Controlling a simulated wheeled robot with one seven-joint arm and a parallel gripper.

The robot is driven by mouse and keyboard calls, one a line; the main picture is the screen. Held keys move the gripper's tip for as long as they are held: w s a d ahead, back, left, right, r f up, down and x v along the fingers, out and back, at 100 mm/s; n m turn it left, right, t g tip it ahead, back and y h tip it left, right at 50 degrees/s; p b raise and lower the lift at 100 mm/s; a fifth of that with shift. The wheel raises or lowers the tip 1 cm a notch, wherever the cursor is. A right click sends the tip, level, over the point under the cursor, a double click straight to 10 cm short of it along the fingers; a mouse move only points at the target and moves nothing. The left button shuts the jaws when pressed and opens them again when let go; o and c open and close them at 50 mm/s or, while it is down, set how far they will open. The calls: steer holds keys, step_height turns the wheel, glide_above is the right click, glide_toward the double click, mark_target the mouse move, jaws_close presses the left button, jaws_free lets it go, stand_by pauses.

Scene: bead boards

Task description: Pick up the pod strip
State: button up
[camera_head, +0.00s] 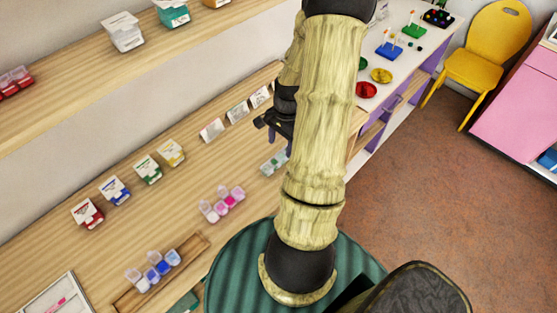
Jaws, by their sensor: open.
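Several pod strips with small lidded cups are in view, and I cannot tell which one the task means. A teal and clear pod strip (273,163) lies on the wooden counter just left of my arm, its right end partly hidden by the arm. A pink and clear pod strip (222,204) lies in the middle of the counter. A blue and clear pod strip (153,270) sits in a shallow wooden tray (192,246) at the lower left. My gripper (274,126), dark and partly hidden behind my arm, is open above the counter, nearest the teal strip.
Labelled packets in red (87,213), blue (115,190), green (147,169) and yellow (171,153) line the counter's back, with white cards (237,112) further right. A raised shelf (130,85) runs behind. A white table (405,63) with bead boards and a yellow chair (490,50) stand right.

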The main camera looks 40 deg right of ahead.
mark_target(278, 158)
steer(key=shift+a+f, duration=0.15)
steer(key=shift+f, duration=0.65)
steer(key=shift+a+f+p, duration=0.2)
steer(key=shift+f+p, duration=0.2)
steer(key=shift+f, duration=0.9)
steer(key=shift+a+f+p, duration=0.2)
steer(key=shift+f+p, duration=0.2)
steer(key=shift+f, duration=0.85)
steer(key=shift+c, duration=0.3)
steer(key=c, duration=0.7)
steer(key=shift+r, duration=0.1)
step_height(278, 158, up, 10)
steer(key=b, duration=0.1)
